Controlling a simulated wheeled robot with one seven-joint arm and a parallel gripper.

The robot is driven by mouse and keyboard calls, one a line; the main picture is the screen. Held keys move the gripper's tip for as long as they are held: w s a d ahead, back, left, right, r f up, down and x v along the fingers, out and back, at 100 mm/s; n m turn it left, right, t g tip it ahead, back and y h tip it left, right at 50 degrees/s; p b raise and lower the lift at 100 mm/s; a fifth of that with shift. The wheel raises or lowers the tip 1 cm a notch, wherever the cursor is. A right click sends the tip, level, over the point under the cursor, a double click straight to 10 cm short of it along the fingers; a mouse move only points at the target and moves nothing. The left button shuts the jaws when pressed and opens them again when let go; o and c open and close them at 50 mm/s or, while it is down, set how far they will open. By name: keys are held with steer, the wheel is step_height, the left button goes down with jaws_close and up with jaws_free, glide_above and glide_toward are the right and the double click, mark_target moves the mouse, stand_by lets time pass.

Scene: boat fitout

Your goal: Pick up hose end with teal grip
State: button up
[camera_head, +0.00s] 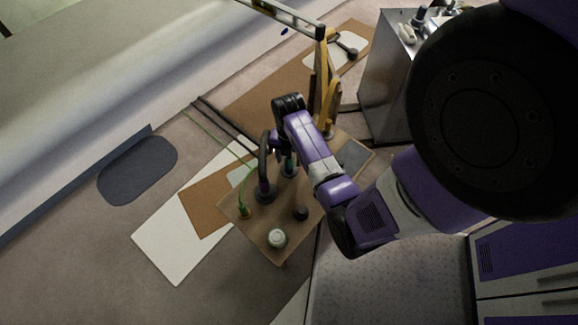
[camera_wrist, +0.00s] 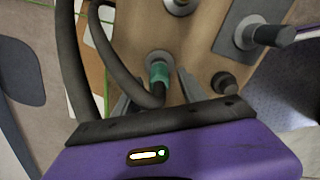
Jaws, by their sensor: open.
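The hose end with teal grip (camera_wrist: 158,73) shows in the wrist view at the upper middle. A dark hose (camera_wrist: 68,55) bends round in a loop and runs up to it from below. The teal grip stands at a pale round fitting on the wooden board. My gripper (camera_wrist: 157,88) is open, with one grey finger to each side of the teal grip. The hose partly hides the left finger. I cannot tell whether either finger touches the grip. In the head view the teal grip (camera_head: 288,171) is small and partly hidden by my arm.
The wooden board (camera_head: 270,222) also holds a black knob (camera_head: 301,213), a pale round jar (camera_head: 277,238) and a thin green hose (camera_head: 243,208). A grey plate with a black handle (camera_wrist: 265,35) is close on the right. A metal cabinet (camera_head: 385,90) stands behind.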

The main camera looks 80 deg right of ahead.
steer(key=shift+f, duration=0.4)
jaws_close()
steer(key=shift+r, duration=0.1)
step_height(320, 180, up, 20)
steer(key=p, duration=0.6)
